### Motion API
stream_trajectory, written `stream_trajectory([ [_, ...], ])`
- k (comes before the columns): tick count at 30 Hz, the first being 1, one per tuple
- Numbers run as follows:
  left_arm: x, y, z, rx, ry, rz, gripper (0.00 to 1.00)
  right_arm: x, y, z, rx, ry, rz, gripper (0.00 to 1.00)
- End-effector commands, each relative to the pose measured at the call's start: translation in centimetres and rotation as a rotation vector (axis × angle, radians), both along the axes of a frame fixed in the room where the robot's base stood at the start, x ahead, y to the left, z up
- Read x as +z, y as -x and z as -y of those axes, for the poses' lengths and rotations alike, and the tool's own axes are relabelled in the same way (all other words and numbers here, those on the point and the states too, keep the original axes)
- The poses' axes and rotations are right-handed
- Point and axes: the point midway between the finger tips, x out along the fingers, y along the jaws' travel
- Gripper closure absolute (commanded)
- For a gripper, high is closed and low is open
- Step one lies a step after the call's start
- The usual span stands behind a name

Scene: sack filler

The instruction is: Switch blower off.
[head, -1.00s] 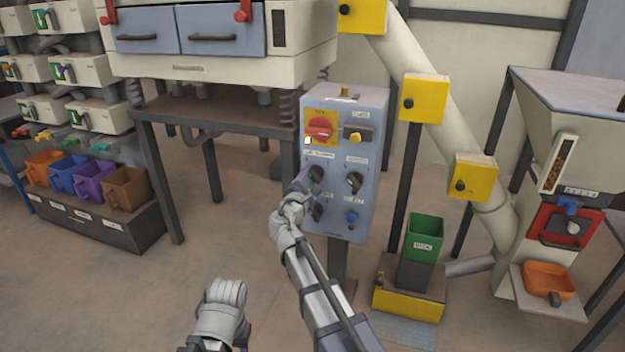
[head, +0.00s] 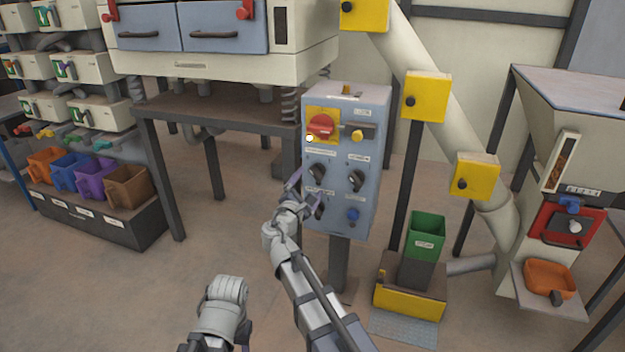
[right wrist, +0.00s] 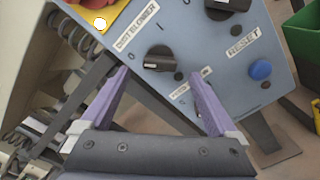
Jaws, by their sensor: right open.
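The blue-grey control box (head: 345,215) stands on a post in the middle of the head view. The blower knob (head: 317,172) is black, under a label on the box's left side. In the right wrist view the knob (right wrist: 160,58) sits below a label reading like "dust blower", its grip bar lying roughly across the picture. My right gripper (head: 305,190) is open and empty just below and left of it. In the right wrist view the knob shows just beyond the gap between the fingertips (right wrist: 155,78), apparently apart from them. My left gripper is not in view, only a left arm link.
A red rotary switch (head: 320,126) on a yellow plate is above the knob. Another black knob (head: 356,180) and a blue button (head: 352,215) are to its right. A lower-left knob (head: 319,210) is partly behind my gripper.

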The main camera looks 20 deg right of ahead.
Motion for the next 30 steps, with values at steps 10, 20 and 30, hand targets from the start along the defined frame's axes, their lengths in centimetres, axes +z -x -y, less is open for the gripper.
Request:
stream_trajectory([
  [10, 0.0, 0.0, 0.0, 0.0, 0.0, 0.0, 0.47, 0.0, 2.5, -1.6, -0.001, 0.0, -0.001, 0.05],
  [20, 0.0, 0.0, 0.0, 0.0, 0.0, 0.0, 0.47, 0.0, 2.4, -1.6, -0.001, 0.0, 0.0, 0.05],
  [30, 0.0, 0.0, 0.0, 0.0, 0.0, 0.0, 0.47, 0.0, 2.4, -1.6, -0.001, 0.0, -0.001, 0.05],
])
